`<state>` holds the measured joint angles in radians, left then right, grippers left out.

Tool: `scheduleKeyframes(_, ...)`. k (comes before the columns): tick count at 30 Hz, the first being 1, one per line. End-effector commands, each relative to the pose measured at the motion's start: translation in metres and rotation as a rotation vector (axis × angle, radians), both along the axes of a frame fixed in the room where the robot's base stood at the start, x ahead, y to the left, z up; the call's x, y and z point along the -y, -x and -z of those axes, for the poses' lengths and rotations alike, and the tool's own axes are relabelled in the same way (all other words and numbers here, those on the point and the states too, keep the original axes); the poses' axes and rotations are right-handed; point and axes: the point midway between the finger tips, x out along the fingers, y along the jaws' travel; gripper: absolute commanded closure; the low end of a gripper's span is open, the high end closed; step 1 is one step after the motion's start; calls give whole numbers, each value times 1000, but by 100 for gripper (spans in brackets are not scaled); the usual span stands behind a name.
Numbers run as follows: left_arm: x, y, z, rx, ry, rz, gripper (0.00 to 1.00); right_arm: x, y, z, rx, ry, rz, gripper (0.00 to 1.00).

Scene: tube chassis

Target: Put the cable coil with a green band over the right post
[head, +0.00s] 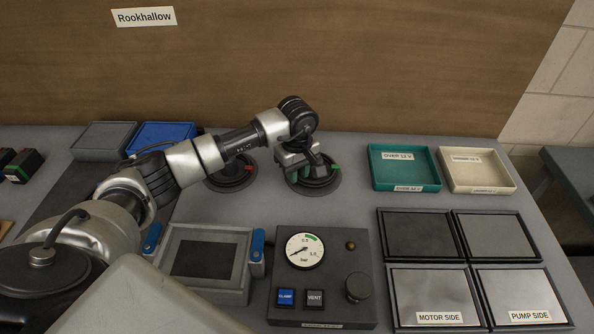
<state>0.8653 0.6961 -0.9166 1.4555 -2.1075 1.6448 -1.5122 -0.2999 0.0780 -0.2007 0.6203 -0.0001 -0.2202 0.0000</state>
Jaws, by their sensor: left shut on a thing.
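A black cable coil with a green band (335,169) is at the back middle of the bench, low over a dark round base (329,188). My left gripper (301,173) reaches down from above and is shut on the coil's left side. The right post is mostly hidden behind my gripper and the coil, so I cannot tell whether the coil is around it. To the left, a second black coil with a red band (248,169) lies on another round base, partly hidden by my left arm. My right gripper is not in view.
A teal tray (405,186) and a cream tray (478,187) stand right of the coil. A gauge panel (340,255), a framed fixture (205,290) with blue clamps, and several flat square plates fill the front. A blue tray (160,134) sits behind my arm.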

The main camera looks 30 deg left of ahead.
Motion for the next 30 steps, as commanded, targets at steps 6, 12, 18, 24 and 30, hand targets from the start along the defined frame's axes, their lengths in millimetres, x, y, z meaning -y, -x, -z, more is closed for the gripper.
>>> scheduleKeyframes(6,0,0,5,1,0,0,100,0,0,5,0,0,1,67)
scheduleKeyframes(12,0,0,9,1,0,0,100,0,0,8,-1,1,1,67)
scheduleKeyframes(18,0,0,10,1,0,0,67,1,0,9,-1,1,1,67)
scheduleKeyframes(24,0,-1,10,2,1,0,67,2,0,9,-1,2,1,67)
scheduleKeyframes(30,0,-1,9,3,1,0,67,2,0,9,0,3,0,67)
